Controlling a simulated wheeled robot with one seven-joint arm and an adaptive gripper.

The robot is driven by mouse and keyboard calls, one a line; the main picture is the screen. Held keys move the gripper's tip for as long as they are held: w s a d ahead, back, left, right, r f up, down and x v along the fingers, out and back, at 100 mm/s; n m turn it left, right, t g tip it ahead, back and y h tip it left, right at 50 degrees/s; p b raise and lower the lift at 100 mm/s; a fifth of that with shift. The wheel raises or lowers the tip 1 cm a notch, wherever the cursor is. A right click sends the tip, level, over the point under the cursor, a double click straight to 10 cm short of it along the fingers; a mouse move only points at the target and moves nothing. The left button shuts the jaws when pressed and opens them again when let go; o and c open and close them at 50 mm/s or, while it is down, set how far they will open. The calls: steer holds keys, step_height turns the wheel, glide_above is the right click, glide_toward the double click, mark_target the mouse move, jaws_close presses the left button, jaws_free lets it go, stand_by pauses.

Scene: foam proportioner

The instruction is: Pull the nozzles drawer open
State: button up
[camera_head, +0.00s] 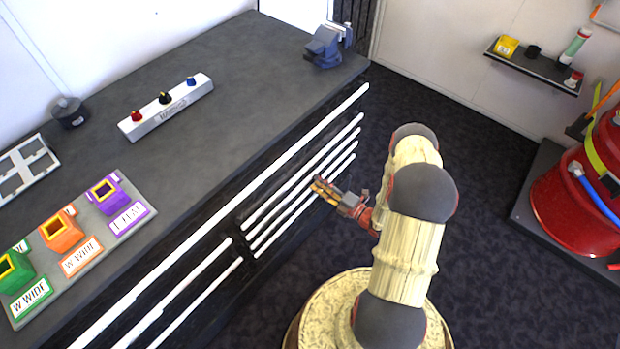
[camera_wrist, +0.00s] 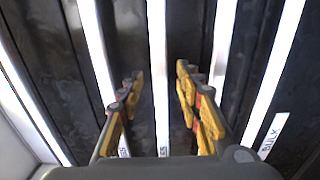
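The dark cabinet has a stack of drawers with long white handle strips (camera_head: 300,190) on its front. My gripper (camera_head: 318,187) is at the lower strips of the right-hand stack. In the wrist view, my gripper (camera_wrist: 158,78) is open, with one white strip (camera_wrist: 157,45) running between its fingers. A clear gap shows on both sides of that strip. The label ends at the bottom of this strip and the one to its left are mostly hidden by the gripper, so I cannot read which is the nozzles drawer. The drawers look shut.
A label reading BULK (camera_wrist: 272,134) is on the rightmost strip. The worktop (camera_head: 240,125) holds a nozzle board (camera_head: 85,240), a white bar with three knobs (camera_head: 168,105) and a vise (camera_head: 325,45). A red tank (camera_head: 575,205) stands right. Floor (camera_head: 480,150) between is clear.

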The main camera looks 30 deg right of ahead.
mark_target(311, 178)
steer(key=shift+b+x, duration=0.5)
steer(key=shift+x, duration=1.85)
steer(key=c, duration=0.4)
jaws_close()
